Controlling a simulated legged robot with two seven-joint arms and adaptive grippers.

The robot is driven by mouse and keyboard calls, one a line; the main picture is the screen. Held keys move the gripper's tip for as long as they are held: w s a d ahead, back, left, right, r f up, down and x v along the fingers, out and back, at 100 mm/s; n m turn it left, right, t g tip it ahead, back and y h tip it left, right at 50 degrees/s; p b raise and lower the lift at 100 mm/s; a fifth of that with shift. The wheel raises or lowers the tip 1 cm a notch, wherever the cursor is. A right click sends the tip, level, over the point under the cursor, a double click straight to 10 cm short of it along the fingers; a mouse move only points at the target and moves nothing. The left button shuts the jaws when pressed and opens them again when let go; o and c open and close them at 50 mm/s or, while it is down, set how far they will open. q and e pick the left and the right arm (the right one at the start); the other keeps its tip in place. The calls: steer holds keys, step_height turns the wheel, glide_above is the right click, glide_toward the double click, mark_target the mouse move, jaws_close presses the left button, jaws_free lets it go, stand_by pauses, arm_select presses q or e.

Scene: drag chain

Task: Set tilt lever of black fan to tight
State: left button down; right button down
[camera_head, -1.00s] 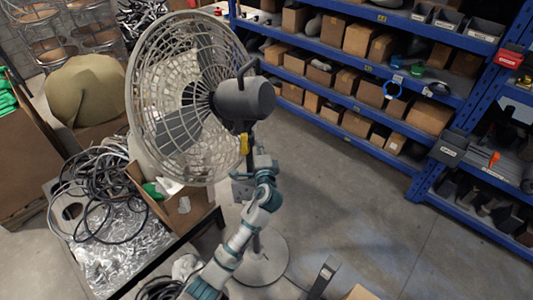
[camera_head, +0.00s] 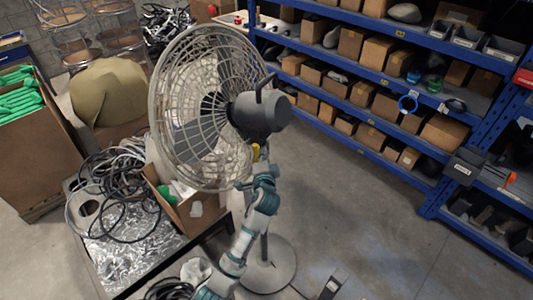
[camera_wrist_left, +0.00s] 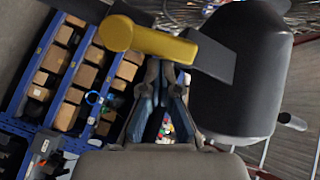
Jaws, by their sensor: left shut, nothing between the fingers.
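The black fan has a dark motor housing (camera_head: 262,113) behind a round pale cage (camera_head: 190,125) and stands on a pole with a round base (camera_head: 268,265). Its yellow tilt lever (camera_head: 255,152) sits under the housing, partly hidden by my left gripper (camera_head: 258,175). In the left wrist view the yellow lever (camera_wrist_left: 155,42) lies across the top, with its rounded end to the left, beside the dark housing (camera_wrist_left: 243,75). My left gripper (camera_wrist_left: 164,72) is shut and empty, its fingertips close below the lever; I cannot tell whether they touch. My right gripper is not in view.
A metal-topped table (camera_head: 165,245) with cables and a cardboard box (camera_head: 195,215) stands left of the fan pole. A blue shelf rack (camera_head: 372,98) with boxes stands at the right and back. The floor (camera_head: 345,220) between fan and rack is clear.

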arm_select(q)
steer(key=shift+a+f, duration=0.1)
steer(key=shift+f, duration=0.05)
steer(key=s+r, duration=0.1)
steer(key=s, duration=1)
steer(key=shift+s+d, duration=0.4)
steer(key=shift+d, duration=0.05)
